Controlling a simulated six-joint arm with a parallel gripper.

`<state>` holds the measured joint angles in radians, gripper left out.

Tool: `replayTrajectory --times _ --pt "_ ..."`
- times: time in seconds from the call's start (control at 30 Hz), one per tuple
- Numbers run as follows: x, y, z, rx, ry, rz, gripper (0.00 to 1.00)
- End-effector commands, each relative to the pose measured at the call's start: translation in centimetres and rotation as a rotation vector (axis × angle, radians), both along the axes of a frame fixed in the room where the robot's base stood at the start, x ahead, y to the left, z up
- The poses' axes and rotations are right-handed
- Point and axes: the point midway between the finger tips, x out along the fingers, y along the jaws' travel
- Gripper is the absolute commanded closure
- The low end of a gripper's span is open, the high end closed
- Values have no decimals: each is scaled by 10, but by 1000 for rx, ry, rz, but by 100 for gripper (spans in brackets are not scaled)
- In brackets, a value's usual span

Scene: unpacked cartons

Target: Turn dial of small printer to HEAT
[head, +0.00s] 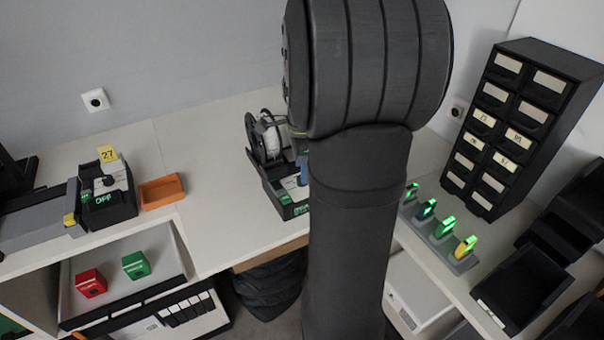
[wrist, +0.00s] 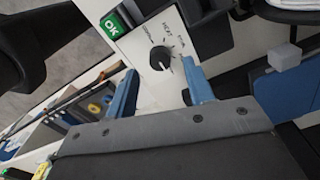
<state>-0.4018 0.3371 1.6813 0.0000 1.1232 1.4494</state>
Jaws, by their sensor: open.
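The small printer (head: 268,172) stands on the bench in the head view, partly hidden behind my arm. In the wrist view its white panel (wrist: 140,50) carries a black round dial (wrist: 160,57) with small printed words around it; one beyond the dial reads HEAT. A small mark on the dial's face is too small to read its setting surely. My gripper (wrist: 159,67) is open, its two blue fingers apart on either side of the dial. No contact shows, and I cannot tell how far the tips are from the panel.
Left on the bench are an orange tray (head: 162,191) and another device (head: 105,195) with an OFF display. A rack of lit green gadgets (head: 440,232) and a drawer cabinet (head: 520,125) stand right.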

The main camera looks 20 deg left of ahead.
Motion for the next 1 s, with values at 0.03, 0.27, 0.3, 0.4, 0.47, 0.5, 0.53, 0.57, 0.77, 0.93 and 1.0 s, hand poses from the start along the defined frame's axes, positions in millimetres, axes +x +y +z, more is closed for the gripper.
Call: replayTrajectory --times 0.03,0.27,0.3,0.4,0.47,0.5,0.53,0.57,0.77,0.93,1.0 --pt "-1 0 -9 -2 5 0 52" --pt "0 0 -29 -1 2 0 52" --pt "0 0 -30 -1 2 0 52" --pt "0 0 -31 0 1 0 52" --pt "0 0 -31 0 0 0 52" --pt "0 0 -31 0 0 0 52" --pt "0 0 -31 0 0 0 52" --pt "0 0 -31 0 0 0 52" --pt "0 0 -31 0 0 0 89" --pt "0 0 -31 0 0 2 96" --pt "0 0 -31 0 0 9 96"
